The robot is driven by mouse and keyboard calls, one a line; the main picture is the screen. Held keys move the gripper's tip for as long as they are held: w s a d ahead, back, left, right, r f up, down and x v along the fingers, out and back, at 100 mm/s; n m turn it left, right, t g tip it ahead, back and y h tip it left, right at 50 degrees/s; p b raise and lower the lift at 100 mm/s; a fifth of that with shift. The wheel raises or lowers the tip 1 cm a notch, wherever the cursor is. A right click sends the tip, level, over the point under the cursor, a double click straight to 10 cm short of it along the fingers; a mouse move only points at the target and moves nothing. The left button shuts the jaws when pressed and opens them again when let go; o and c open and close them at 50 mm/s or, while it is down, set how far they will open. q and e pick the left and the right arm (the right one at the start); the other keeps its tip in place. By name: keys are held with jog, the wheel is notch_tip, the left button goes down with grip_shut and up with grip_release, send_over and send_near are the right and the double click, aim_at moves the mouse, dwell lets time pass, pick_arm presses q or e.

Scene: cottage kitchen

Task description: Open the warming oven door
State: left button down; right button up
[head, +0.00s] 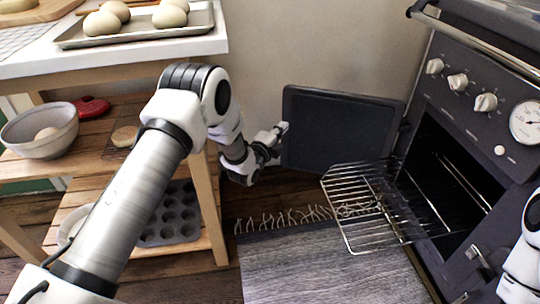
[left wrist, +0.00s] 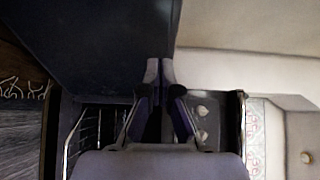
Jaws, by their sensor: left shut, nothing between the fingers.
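The warming oven (head: 460,130) stands at the right of the head view, with knobs and a round dial on its front. Its dark door (head: 338,130) is swung wide open to the side, away from the dark cavity. My left gripper (head: 281,129) is shut and empty at the door's outer, left edge; I cannot tell if it touches. In the left wrist view the closed fingertips (left wrist: 160,70) lie beside the edge of the dark door panel (left wrist: 95,40), with the oven's knobs beyond. My right gripper is out of view.
A wire rack (head: 375,205) sticks out of the open oven above a grey fringed rug (head: 320,265). A wooden shelf table at left holds a dough tray (head: 135,30), a bowl (head: 40,130) and a muffin tin (head: 168,215). A bare wall is behind the door.

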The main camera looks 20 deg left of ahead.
pick_arm(q)
jog(key=s+d+p, duration=0.2)
jog(key=s+d, duration=0.1)
jog(key=s, duration=0.3)
jog(key=s+d+p, duration=0.1)
jog(key=s+d, duration=0.3)
jog(key=s, duration=0.3)
jog(key=shift+s+p, duration=0.25)
jog(key=shift+p, duration=0.1)
